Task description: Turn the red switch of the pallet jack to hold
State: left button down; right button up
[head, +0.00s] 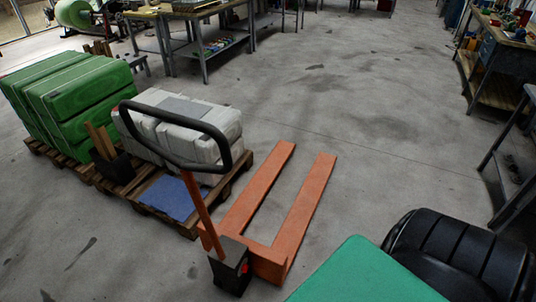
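An orange pallet jack (299,222) stands on the concrete floor near the bottom middle. Its two forks point away from me and carry nothing. Its black loop handle (233,135) rises on an orange shaft toward me, tilted up and left. A dark box (228,272) sits at the foot of the shaft. A small red part (245,268) shows on the right side of this box and looks like the red switch. It is too small to tell which position it is in. Neither of my grippers is in view.
Wooden pallets (188,229) with green sacks (75,100) and white sacks (215,127) stand left of the jack. A green surface (365,275) and a black padded seat (455,252) fill the bottom right. Workbenches (500,60) line the right. The middle floor is clear.

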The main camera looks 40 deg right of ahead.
aim_at(246, 267)
jog(key=z, duration=0.85)
jog(key=l+u, duration=0.4)
jog(key=l, duration=0.95)
